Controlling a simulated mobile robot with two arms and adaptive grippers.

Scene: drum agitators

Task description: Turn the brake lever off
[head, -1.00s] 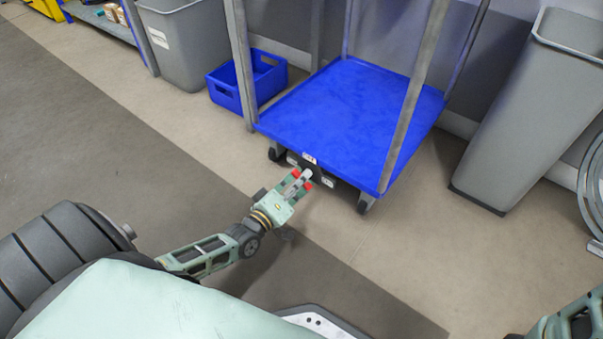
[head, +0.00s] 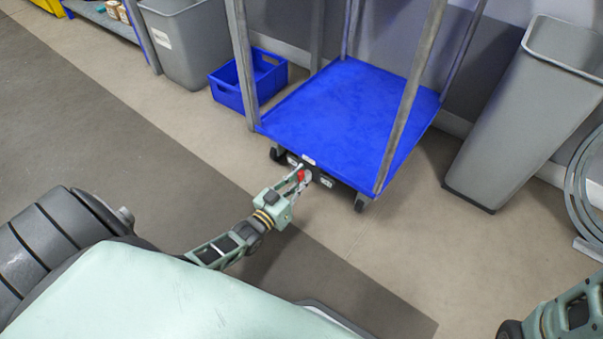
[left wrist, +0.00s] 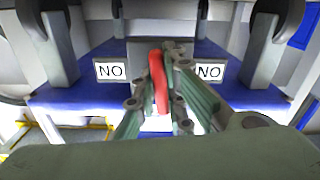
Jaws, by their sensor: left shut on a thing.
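The blue cart (head: 350,110) stands with its near end toward me. My right gripper is out of view; only part of that arm shows at the lower right.
Two white NO labels flank the lever in the left wrist view, left (left wrist: 111,71) and right (left wrist: 209,72). A grey bin (head: 520,120) stands right of the cart. A blue crate (head: 228,95) and another grey bin (head: 185,50) stand left. The near floor is clear.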

